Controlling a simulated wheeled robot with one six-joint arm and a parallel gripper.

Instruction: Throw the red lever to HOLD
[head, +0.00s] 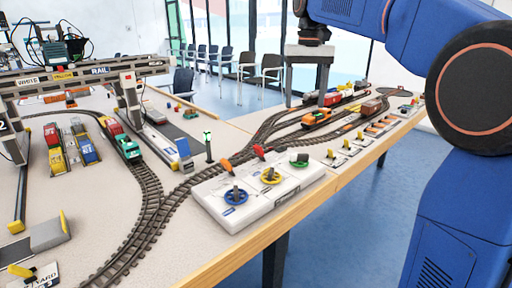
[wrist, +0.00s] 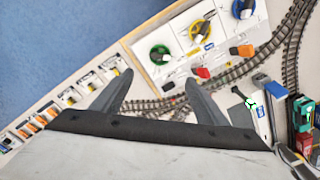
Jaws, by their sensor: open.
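The red lever (head: 259,150) stands at the back edge of a white control box (head: 215,209), between an orange lever (head: 226,165) and a green knob (head: 299,159). In the wrist view the red lever (wrist: 202,73) shows just beyond the right fingertip, with a gap in the picture, and the orange lever (wrist: 242,50) lies right of it. Lettering by the lever is too small to read. My gripper (head: 307,98) points down over the far tracks, fingers apart and empty. In the wrist view my gripper (wrist: 157,76) is open.
A yellow knob (head: 269,174) and a blue knob (head: 236,195) are on the box. Small yellow-handled switches (head: 345,142) line the table edge to its right. Curved track (head: 147,205) passes behind the box. A green signal post (head: 208,146) and a gantry crane (head: 75,82) stand left.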

